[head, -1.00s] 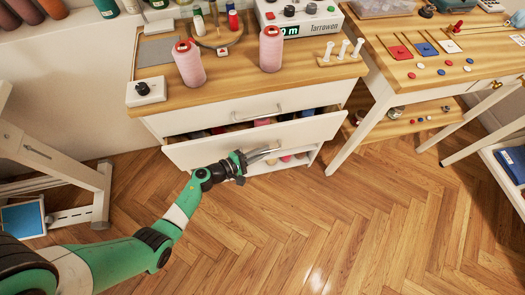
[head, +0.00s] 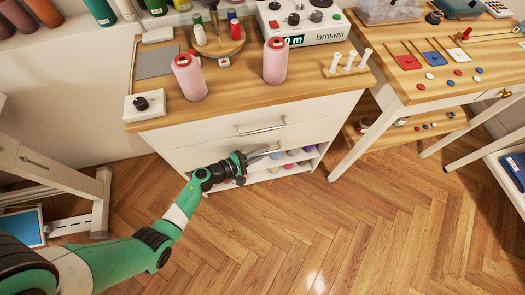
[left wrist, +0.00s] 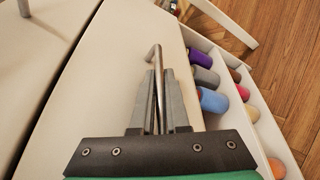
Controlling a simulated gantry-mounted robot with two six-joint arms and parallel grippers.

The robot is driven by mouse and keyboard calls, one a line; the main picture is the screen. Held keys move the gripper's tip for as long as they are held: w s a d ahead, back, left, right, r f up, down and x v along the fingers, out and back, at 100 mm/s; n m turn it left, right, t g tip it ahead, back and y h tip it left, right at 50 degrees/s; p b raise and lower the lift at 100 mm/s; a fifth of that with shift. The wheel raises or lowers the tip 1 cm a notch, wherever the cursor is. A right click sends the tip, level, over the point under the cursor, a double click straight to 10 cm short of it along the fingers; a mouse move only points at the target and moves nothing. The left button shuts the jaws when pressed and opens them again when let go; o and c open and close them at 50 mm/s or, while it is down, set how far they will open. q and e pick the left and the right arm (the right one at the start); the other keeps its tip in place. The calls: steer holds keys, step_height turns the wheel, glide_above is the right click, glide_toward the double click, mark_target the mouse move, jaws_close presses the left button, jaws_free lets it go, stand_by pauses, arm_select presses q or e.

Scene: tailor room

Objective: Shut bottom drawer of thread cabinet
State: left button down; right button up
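The thread cabinet (head: 160,136) is white with a wooden top. Its bottom drawer (head: 190,156) looks flush, or nearly so, below the top drawer (head: 205,133); no opening shows above its front. My left gripper (head: 250,158) is at this front. In the left wrist view, the fingers (left wrist: 158,100) are closed around the metal bar handle (left wrist: 154,56), whose bent end sticks out past them. The drawer front (left wrist: 115,70) lies behind, with a thin seam beside the upper front. My right gripper is out of view.
Open shelves (head: 310,157) with several thread spools lie below the drawer. Pink thread cones (head: 275,60) and a control box (head: 303,22) stand on top. A wooden table (head: 450,90) is at the right. The herringbone floor (head: 330,230) in front is clear.

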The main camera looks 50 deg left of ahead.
arm_select(q)
steer(key=shift+d+r, duration=0.1)
steer(key=shift+r, duration=0.1)
steer(key=c, duration=1.2)
jaws_free()
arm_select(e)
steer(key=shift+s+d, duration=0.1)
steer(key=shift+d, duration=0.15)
arm_select(q)
steer(key=shift+s, duration=0.1)
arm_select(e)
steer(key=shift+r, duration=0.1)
arm_select(q)
steer(key=shift+s+a+r, duration=0.15)
steer(key=shift+s+a, duration=0.05)
steer(key=shift+s, duration=0.1)
steer(key=p+v, duration=0.4)
steer(key=v, duration=0.6)
steer(key=shift+s, duration=0.4)
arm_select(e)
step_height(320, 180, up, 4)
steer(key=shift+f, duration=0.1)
